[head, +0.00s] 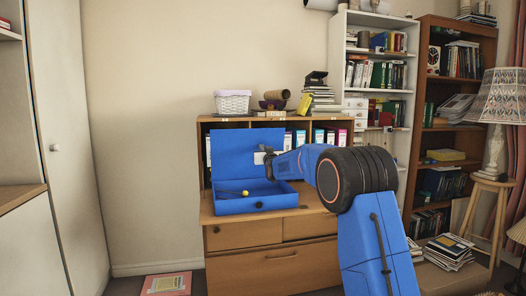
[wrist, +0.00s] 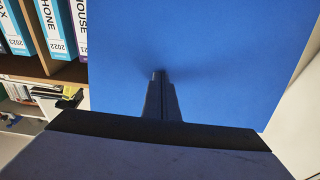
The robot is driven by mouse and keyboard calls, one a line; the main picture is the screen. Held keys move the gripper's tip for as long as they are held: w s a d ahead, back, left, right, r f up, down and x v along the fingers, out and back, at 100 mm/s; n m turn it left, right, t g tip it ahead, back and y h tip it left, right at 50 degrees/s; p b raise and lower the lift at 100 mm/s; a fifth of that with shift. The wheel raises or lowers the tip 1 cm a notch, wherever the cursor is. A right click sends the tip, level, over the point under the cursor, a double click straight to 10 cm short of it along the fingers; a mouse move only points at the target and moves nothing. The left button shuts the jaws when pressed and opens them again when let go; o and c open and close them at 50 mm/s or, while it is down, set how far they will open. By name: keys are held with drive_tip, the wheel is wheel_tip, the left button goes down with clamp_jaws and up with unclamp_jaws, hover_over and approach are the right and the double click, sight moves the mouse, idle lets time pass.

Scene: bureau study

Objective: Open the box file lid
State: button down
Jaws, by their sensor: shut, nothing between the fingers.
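The blue box file (head: 256,204) sits on the top of the wooden bureau. Its lid (head: 243,150) stands up at the back, raised well clear of the tray. A small yellow object and a dark thin wire lie inside the tray. My gripper (head: 266,153) is at the lid's right part, in front of its inner face. In the wrist view the blue lid (wrist: 205,50) fills most of the picture. My gripper (wrist: 159,75) is shut, with its fingertips close to the lid; whether they touch it I cannot tell.
Several upright binders (head: 331,136) stand on the bureau shelf behind the lid, also at the wrist view's upper left (wrist: 50,28). A white basket (head: 232,101) and books stand above. The bureau top (head: 312,200) right of the box is clear.

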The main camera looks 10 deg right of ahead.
drive_tip(key=shift+w+f, duration=0.2)
drive_tip(key=shift+w, duration=1.1)
drive_tip(key=shift+w+f, duration=0.2)
drive_tip(key=shift+w, duration=1.1)
drive_tip(key=shift+w+f, duration=0.25)
drive_tip(key=shift+w, duration=0.35)
drive_tip(key=shift+w+f, duration=0.25)
drive_tip(key=shift+w, duration=0.35)
drive_tip(key=shift+s, duration=0.1)
drive_tip(key=s, duration=1.1)
drive_tip(key=shift+s, duration=0.4)
